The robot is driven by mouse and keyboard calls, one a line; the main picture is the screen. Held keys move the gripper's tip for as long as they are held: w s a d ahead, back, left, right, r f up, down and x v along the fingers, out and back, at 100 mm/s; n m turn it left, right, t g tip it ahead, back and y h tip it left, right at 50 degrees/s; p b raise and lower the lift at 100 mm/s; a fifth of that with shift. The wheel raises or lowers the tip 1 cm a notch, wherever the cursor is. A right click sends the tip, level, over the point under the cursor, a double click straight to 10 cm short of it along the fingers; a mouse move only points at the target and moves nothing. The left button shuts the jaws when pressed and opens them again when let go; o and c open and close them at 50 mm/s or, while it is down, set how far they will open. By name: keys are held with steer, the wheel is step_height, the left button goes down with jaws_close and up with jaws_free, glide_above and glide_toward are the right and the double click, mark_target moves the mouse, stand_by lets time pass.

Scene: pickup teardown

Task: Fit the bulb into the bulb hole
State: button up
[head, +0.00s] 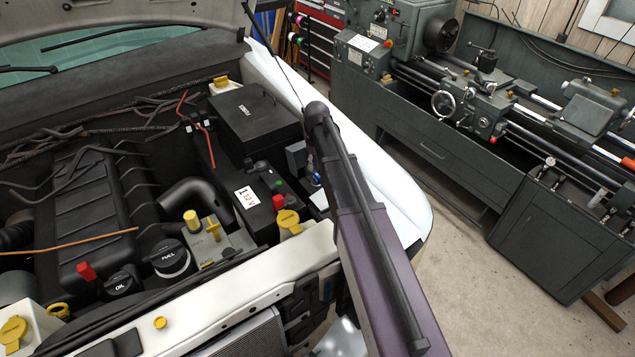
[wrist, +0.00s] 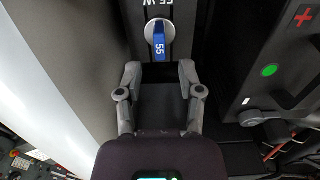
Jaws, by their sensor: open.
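In the wrist view, a blue piece marked 55, which looks like the bulb (wrist: 159,40), stands against a round silver face on a dark panel (wrist: 179,18) marked 55 W. The bulb hole is not visible apart from this round face, and I cannot tell how deep the bulb sits. My gripper (wrist: 159,72) is open, its two fingertips on either side just below the blue piece, with nothing between them. In the head view, a small blue spot (head: 316,179) shows beside my arm at the front corner of the engine bay. My gripper is mostly hidden there behind my arm.
A black battery (head: 262,205) marked 12 V stands left of my arm; its red cross and green dot (wrist: 270,70) show at right in the wrist view. The white fender (head: 385,190) runs close on the other side. A lathe (head: 480,110) stands beyond the open floor.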

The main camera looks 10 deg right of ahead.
mark_target(317, 174)
steer(key=shift+f+b, duration=1.9)
steer(key=shift+f, duration=0.3)
jaws_close()
steer(key=shift+r, duration=0.1)
step_height(317, 174, up, 7)
steer(key=p, duration=0.7)
